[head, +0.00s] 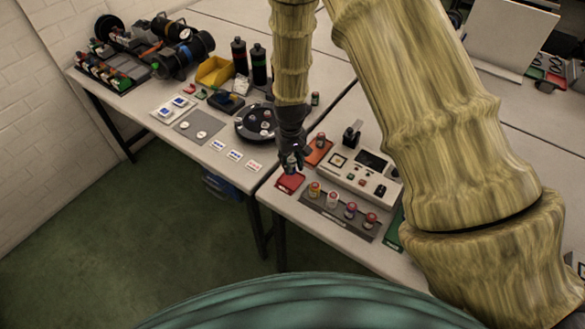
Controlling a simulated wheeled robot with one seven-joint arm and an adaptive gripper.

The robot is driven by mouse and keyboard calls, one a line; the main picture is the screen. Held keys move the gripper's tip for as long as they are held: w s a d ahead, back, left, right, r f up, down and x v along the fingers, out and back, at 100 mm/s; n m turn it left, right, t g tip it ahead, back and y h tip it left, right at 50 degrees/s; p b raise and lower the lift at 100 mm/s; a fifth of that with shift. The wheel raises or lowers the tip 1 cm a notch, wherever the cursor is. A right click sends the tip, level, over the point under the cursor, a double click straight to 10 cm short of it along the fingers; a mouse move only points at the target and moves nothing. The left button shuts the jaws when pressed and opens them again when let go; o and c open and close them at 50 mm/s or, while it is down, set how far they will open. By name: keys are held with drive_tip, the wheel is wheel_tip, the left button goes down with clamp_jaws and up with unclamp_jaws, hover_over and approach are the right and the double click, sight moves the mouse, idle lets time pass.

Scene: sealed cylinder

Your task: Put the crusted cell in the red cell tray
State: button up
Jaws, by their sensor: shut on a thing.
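My gripper (291,158) points down at the front edge of the table, left of the white device. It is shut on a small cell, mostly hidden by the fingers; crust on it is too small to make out. A small red tray (289,184) lies on the table just below the gripper, near the front edge. The held cell seems to be above this tray; I cannot tell whether it touches it.
A dark rack with several coloured cells (332,199) lies right of the red tray. The white device (360,174) and an orange-red tray (318,152) stand behind. A green tray (394,232) is at right. A round black holder (256,124) stands left.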

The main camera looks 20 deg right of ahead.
sight(292, 170)
drive_tip(key=shift+f+p, duration=0.8)
drive_tip(key=shift+f, duration=1.3)
drive_tip(key=shift+f, duration=0.15)
drive_tip(key=o, duration=1.1)
drive_tip(key=shift+c, duration=0.2)
drive_tip(key=shift+a+r+b, duration=0.1)
drive_tip(key=shift+r+b, duration=2.3)
drive_tip(key=shift+r, duration=3.75)
